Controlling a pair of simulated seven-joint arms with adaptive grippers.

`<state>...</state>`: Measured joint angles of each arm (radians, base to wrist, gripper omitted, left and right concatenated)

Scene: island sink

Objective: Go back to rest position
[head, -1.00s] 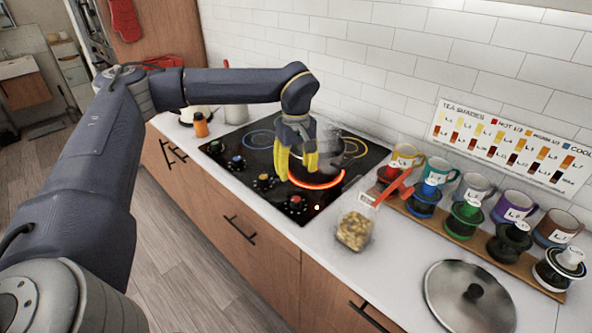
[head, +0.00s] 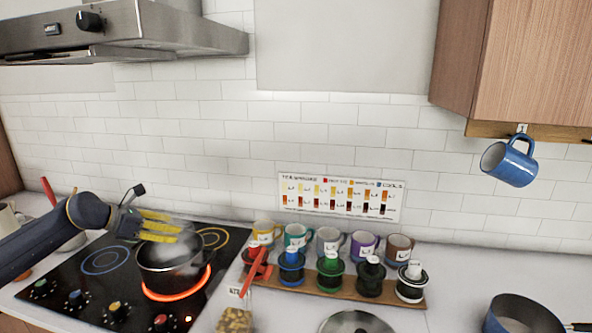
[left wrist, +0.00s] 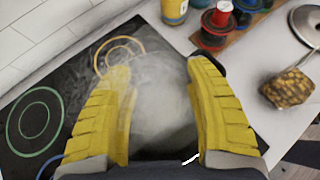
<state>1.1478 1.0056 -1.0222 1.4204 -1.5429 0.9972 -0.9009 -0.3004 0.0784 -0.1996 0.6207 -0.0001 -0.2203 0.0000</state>
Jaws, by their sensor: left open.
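My left gripper (head: 176,228) is above the dark pot (head: 170,272) on the cooktop. Its yellow fingers point to the right and stand apart with nothing between them. In the left wrist view the fingers of the same gripper (left wrist: 161,75) are spread wide, with steam blurring the space between them. The pot steams on a glowing red burner (head: 172,297). I cannot tell exactly how far the fingers are above the pot. My right gripper is in none of the views.
A blue mug (head: 510,162) hangs at right. A range hood (head: 130,30) is overhead.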

